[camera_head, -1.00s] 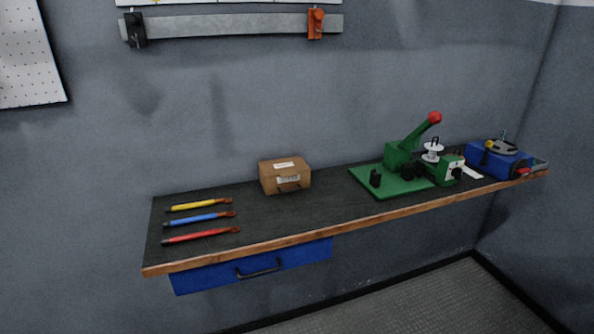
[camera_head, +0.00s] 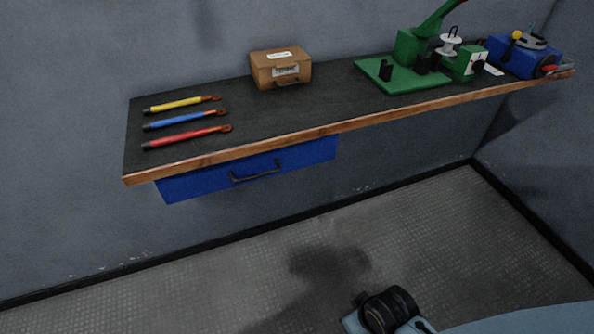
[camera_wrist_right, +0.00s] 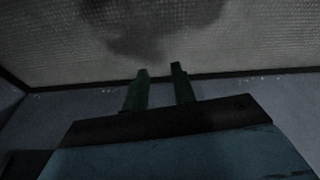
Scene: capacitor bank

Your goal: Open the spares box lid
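The spares box is most likely the brown box (camera_head: 281,68) with white labels, standing on the dark workbench (camera_head: 230,96) in the head view. Its lid looks closed, and a dark handle shows on its front. My right gripper (camera_wrist_right: 159,72) shows in the right wrist view with its two green fingers apart and nothing between them. It is away from the box, with only floor and wall beyond it. My left gripper is not in view.
Yellow, blue and red handled tools (camera_head: 187,137) lie left of the box. A green press (camera_head: 410,65) and a blue vise-like device (camera_head: 524,56) stand to the right. A blue drawer (camera_head: 250,170) with a black handle hangs under the bench. Floor in front is clear.

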